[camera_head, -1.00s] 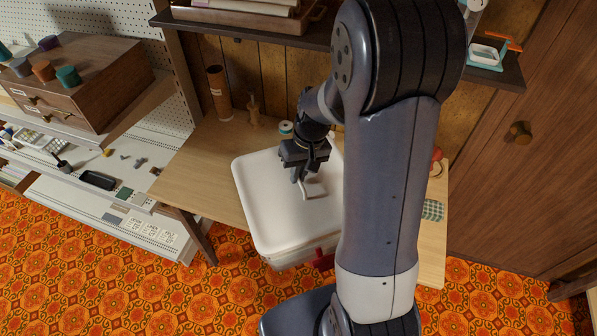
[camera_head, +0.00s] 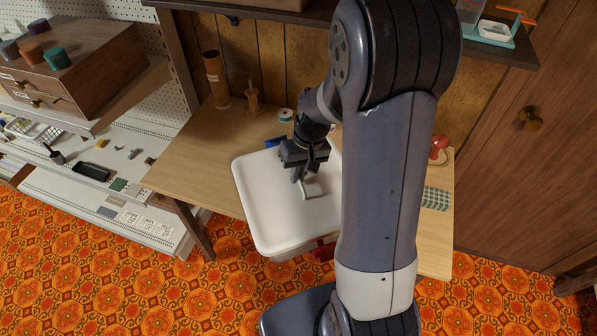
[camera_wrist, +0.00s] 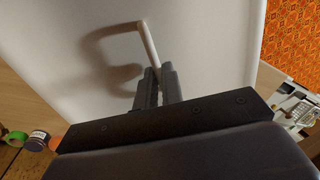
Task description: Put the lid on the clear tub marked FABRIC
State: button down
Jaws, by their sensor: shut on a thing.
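The lid (camera_head: 268,205) is a broad white panel with raised rims and a thin bar handle. My gripper (camera_head: 301,177) is shut on this handle, which also shows in the wrist view (camera_wrist: 148,42). The lid is over the clear tub (camera_head: 292,255) and hides most of it. Only a strip of the tub's front side shows below the lid's near edge, with a red part (camera_head: 323,252) beside it. Whether the lid touches the tub's rim cannot be told. The FABRIC marking is not visible. My arm covers the lid's right side.
The tub is at the front of a wooden table (camera_head: 205,150). A brown tube (camera_head: 215,80), a wooden peg stand (camera_head: 252,97) and a thread spool (camera_head: 285,115) stand behind. A green checked cloth (camera_head: 436,199) lies right. A shelf (camera_head: 330,40) overhangs the back.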

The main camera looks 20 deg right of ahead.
jog(key=c, duration=1.5)
grip_release()
jog(key=r, duration=0.3)
jog(key=d+r, duration=0.1)
jog(key=r, duration=0.3)
jog(key=d+r, duration=0.1)
jog(key=r, duration=0.2)
jog(key=shift+w+r+b, duration=0.1)
jog(key=shift+r+b, duration=0.15)
jog(key=shift+b, duration=0.05)
jog(key=f, duration=0.3)
jog(key=a+f, duration=0.1)
jog(key=f, duration=0.3)
jog(key=a+f, duration=0.1)
jog(key=f, duration=0.2)
jog(key=shift+f+p, duration=0.35)
jog(key=shift+r+p, duration=1.1)
jog(key=shift+r, duration=0.2)
